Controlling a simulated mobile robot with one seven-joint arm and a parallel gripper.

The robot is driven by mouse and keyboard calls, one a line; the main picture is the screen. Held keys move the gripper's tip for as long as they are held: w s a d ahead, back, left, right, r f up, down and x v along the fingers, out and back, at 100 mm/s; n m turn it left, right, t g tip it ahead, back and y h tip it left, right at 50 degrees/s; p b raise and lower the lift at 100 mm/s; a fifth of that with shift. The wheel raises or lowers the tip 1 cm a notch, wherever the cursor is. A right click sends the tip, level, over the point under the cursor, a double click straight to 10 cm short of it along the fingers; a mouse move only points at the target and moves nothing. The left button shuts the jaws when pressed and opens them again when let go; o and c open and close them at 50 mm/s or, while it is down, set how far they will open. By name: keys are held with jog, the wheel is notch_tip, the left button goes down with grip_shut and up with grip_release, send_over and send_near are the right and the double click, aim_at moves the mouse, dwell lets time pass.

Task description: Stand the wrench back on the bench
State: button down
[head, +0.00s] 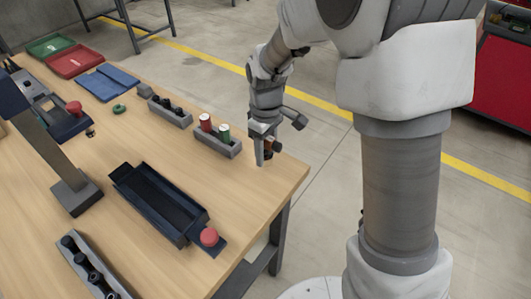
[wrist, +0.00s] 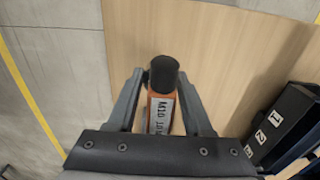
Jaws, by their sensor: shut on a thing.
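The wrench (wrist: 162,105) has an orange body with a black round end and a white label reading "M10" and more. My gripper (wrist: 163,82) is shut on it, one finger on each side of the body. In the head view my gripper (head: 264,152) is low over the right part of the bench (head: 255,180), near its edge. A bit of the wrench (head: 274,146) shows orange and dark beside the fingers. It looks roughly upright. I cannot tell whether its lower end touches the bench top.
A grey holder (head: 231,150) with red and green cylinders stands just left of my gripper. Numbered dark boxes (wrist: 275,125) show at right in the wrist view. Bare wood lies between the gripper and tray.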

aim_at(266, 155)
jog(key=shift+f, duration=1.95)
jog(key=shift+f+b, duration=0.2)
jog(key=shift+b, duration=0.2)
jog(key=shift+c, duration=1.5)
grip_release()
jog(key=shift+r, duration=0.15)
